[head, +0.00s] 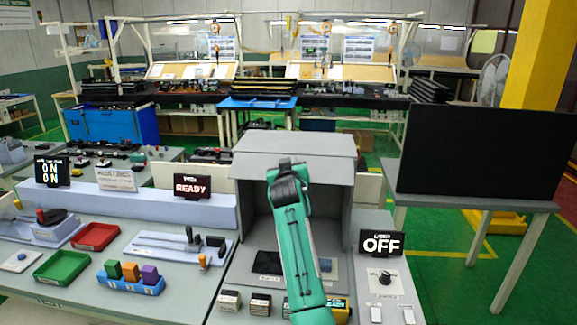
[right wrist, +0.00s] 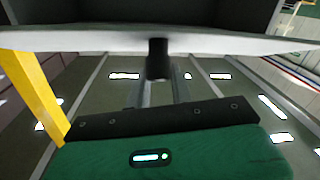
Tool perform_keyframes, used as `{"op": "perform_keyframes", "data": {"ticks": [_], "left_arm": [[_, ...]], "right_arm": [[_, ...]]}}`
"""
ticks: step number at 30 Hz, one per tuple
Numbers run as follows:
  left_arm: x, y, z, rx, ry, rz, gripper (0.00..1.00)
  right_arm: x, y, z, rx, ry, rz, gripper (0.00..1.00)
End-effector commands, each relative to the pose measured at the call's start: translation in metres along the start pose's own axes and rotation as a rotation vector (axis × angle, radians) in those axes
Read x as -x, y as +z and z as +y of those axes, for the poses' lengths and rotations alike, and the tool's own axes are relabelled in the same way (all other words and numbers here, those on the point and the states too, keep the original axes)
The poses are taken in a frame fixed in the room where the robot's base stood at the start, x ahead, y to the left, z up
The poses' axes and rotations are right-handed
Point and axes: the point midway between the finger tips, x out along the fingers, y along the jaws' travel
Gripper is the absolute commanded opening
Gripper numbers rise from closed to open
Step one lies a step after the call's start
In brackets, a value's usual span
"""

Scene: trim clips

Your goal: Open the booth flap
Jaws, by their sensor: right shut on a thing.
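The grey booth (head: 340,215) stands on the table at centre right. Its flap (head: 330,168) is at the top front, raised and tilted, and the opening below it shows the inside. My right gripper (head: 288,165) is at the middle of the flap's front edge; my green arm covers part of the opening. In the right wrist view the flap (right wrist: 70,40) spans the top, and my right gripper (right wrist: 160,75) is shut on a short dark handle (right wrist: 157,55) at its edge. My left gripper is not in view.
Inside the booth lies a dark plate (head: 268,263). A READY sign (head: 192,186), a red tray (head: 96,236), a green tray (head: 62,267) and coloured blocks (head: 131,271) are to the left.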

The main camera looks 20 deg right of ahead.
Motion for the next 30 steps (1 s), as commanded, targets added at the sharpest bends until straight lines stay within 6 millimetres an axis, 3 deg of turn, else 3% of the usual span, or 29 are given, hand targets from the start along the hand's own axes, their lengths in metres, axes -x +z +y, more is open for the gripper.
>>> {"op": "perform_keyframes", "data": {"ticks": [25, 26, 29, 30], "left_arm": [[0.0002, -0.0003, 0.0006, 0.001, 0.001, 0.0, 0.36], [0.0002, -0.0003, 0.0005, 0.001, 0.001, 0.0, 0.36], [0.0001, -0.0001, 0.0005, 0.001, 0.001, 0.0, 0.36], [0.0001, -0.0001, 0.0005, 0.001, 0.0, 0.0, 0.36]], "right_arm": [[-0.0005, -0.0023, 0.0036, 0.001, 0.005, 0.005, 0.0], [-0.0005, -0.0022, 0.0036, 0.001, 0.005, 0.004, 0.25], [-0.0005, -0.0016, 0.003, 0.0, 0.005, 0.003, 0.44], [-0.0004, -0.0012, 0.0026, 0.0, 0.004, 0.002, 0.45]]}}
